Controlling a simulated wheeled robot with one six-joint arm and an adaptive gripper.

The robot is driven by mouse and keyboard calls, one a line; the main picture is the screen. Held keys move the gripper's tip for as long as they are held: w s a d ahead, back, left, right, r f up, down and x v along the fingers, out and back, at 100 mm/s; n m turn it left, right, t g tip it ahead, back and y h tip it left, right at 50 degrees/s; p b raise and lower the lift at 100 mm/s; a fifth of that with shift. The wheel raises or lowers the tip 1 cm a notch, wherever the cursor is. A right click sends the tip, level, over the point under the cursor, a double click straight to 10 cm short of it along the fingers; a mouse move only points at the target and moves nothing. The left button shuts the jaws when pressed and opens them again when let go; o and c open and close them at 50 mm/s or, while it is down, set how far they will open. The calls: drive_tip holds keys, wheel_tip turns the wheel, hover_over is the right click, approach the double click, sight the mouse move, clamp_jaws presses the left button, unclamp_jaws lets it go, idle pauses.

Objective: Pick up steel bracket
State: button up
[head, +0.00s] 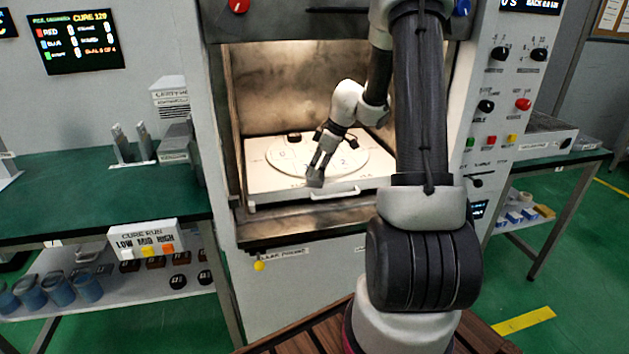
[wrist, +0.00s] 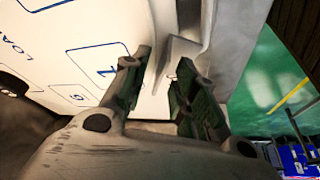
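My gripper (head: 316,176) reaches into the open chamber, pointing down at the front of the white tray (head: 262,178). In the wrist view the fingers of my gripper (wrist: 157,80) stand apart with a gap between them. A pale grey angular piece (wrist: 178,52) shows just beyond and between the fingertips, at the tray edge. It may be the steel bracket or part of the tray's handle; I cannot tell which. Whether the fingers touch it is unclear. In the head view the gripper hides the spot under it.
A round marked plate (head: 352,160) lies on the tray, with a small dark object (head: 294,136) at its back. The tray handle (head: 336,194) runs along the front. Chamber walls enclose the sides. A green bench (head: 60,200) at left bears upright grey metal pieces (head: 146,143).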

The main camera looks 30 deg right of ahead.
clamp_jaws()
drive_tip(key=shift+r, duration=0.15)
